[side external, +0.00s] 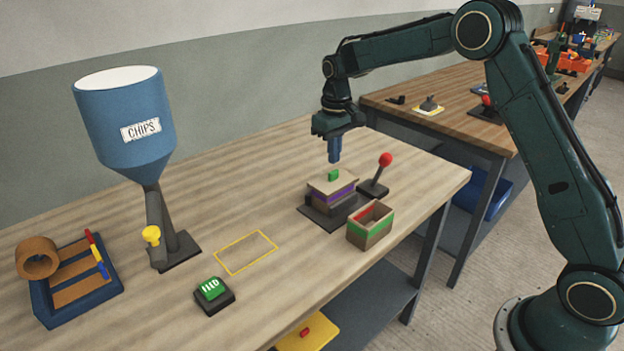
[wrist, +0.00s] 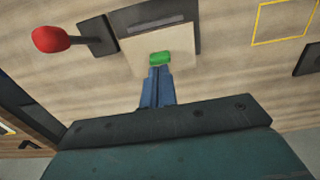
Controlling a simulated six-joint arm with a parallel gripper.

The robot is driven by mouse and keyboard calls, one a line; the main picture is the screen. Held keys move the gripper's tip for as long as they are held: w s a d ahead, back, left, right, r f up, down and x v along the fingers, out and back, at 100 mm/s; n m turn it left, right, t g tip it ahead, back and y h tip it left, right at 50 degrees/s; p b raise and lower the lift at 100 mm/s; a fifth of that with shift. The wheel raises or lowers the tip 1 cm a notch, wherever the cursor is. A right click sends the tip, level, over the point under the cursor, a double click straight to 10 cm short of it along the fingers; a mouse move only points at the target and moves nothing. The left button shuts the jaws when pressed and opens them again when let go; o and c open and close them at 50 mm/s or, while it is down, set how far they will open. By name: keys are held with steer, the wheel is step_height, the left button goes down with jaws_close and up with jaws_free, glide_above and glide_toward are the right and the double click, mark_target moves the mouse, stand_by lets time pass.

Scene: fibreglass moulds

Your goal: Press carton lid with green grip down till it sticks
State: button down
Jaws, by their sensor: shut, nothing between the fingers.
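The carton lid (side external: 343,184) is a pale tan plate with a green grip (side external: 334,175) on top. It lies over a carton (side external: 333,198) with a purple band, which stands on a dark base (side external: 318,217). I cannot tell whether the lid sits flush. My gripper (side external: 335,161) is shut and empty, pointing down just above the green grip, with a small gap in the side view. In the wrist view, the blue fingers (wrist: 158,72) end right beside the green grip (wrist: 160,58) on the lid (wrist: 139,48).
A red-knobbed lever (side external: 385,160) stands right behind the carton. An open box (side external: 371,225) with a green band is in front. A blue chips hopper (side external: 125,120), green button (side external: 212,289) and tape rack (side external: 78,280) are left. A yellow outline (side external: 246,252) encloses free table.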

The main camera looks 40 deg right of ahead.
steer(key=shift+r, duration=2.2)
steer(key=s+a+r+t, duration=0.3)
steer(key=s+r, duration=0.9)
steer(key=s, duration=0.5)
steer(key=s+a+f+t, duration=0.1)
steer(key=s, duration=0.8)
steer(key=s+a+f+t, duration=0.1)
steer(key=s+f, duration=0.1)
steer(key=s, duration=0.8)
steer(key=shift+t, duration=0.3)
